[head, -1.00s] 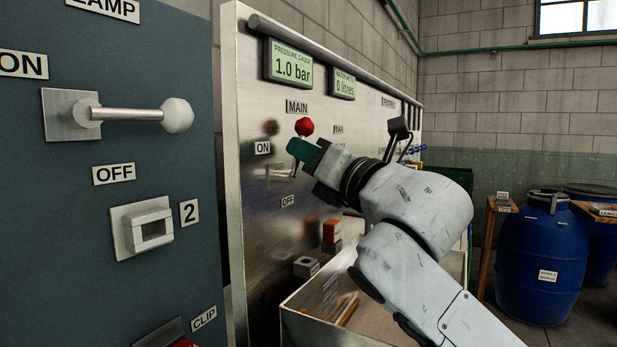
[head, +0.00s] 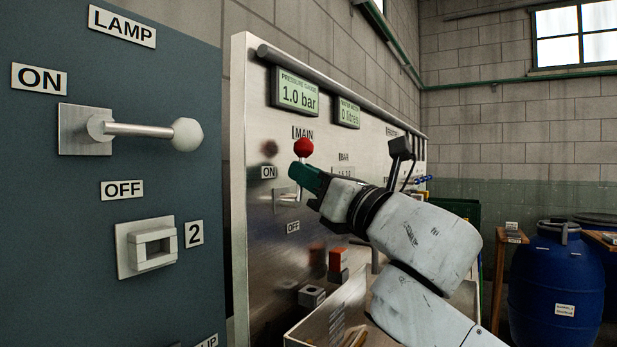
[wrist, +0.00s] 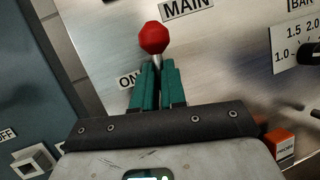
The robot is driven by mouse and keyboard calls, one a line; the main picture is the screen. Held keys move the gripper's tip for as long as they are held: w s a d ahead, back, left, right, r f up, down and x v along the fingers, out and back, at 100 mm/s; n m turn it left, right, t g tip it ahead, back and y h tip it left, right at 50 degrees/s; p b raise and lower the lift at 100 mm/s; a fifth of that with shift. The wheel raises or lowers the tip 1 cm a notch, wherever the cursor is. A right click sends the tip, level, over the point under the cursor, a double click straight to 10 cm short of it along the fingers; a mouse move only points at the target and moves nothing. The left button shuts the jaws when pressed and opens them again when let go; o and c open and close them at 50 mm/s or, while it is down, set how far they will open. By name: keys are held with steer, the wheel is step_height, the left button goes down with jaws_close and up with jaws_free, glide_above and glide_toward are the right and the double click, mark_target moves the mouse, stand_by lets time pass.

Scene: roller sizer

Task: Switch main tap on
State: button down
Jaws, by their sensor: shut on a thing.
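The main tap is a metal lever with a red knob (head: 303,148) on the steel panel, under the MAIN label (head: 303,133). The ON label (head: 268,172) is left of the lever and the OFF label (head: 293,227) is below it. The lever points up, with its knob near MAIN. My gripper (head: 298,176) has green fingers and is shut on the lever just below the knob. In the wrist view the red knob (wrist: 153,38) sticks out beyond the closed fingers (wrist: 156,82). The fingers hide part of the lever's rod.
The pressure gauge (head: 295,93) reads 1.0 bar and the water meter (head: 346,113) 0 litres. A blue cabinet with a lamp lever (head: 150,130) stands close at left. A steel trough (head: 318,325) lies below my arm. Blue barrels (head: 555,280) stand at right.

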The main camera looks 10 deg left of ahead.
steer(key=c, duration=1.2)
jaws_free()
steer(key=v, duration=1.1)
steer(key=shift+f+b, duration=0.1)
steer(key=shift+b, duration=0.3)
steer(key=shift+w, duration=0.1)
